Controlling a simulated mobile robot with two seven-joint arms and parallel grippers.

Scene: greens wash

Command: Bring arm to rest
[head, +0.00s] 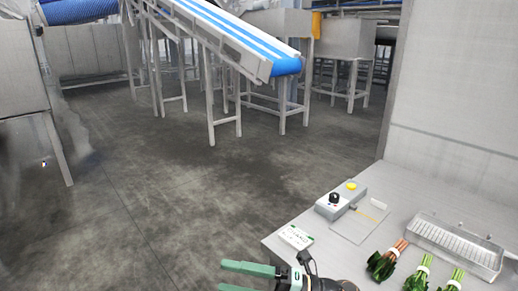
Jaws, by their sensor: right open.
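My right gripper (223,277) shows at the bottom of the head view, with two green fingers pointing left. Its fingers are apart with nothing between them. It is beside the left front corner of the steel table (385,185), and the floor shows behind its fingertips. The dark wrist of my right arm is at the bottom edge, and the rest of that arm is out of frame. My left gripper is not in view.
Three banded bunches of greens (387,261) lie on the table right of my right gripper. A metal tray (455,243), a control box (341,203) and a small label card (295,237) are there too. A sloping conveyor (230,35) stands behind open floor.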

